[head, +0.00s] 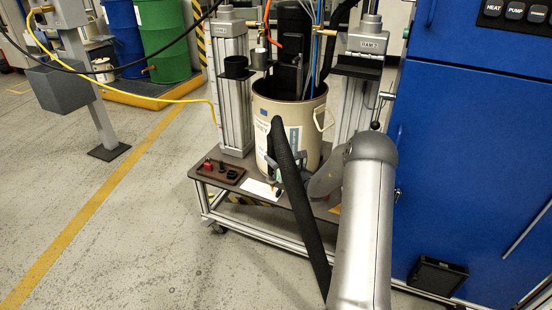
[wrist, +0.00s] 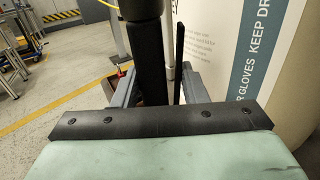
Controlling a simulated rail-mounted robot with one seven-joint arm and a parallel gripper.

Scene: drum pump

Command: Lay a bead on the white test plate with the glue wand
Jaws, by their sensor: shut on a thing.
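The white test plate (head: 259,188) lies flat near the front edge of the cart's dark top. My gripper (head: 283,168) is just above and behind it, against the front of the drum. In the wrist view my gripper (wrist: 158,85) has its two grey fingers on either side of a thick black upright part, which I take to be the glue wand (wrist: 146,60). The fingers are shut on it. A thick black hose (head: 300,205) arches down in front of the gripper in the head view and hides part of it. The wand's tip is hidden, and the plate is not clear in the wrist view.
A beige drum (head: 320,135) stands close behind the gripper, between two pump columns (head: 232,100). A dark red tray (head: 219,171) with small red and black parts lies left of the plate. A blue cabinet (head: 465,150) closes off the right. Floor at left is open.

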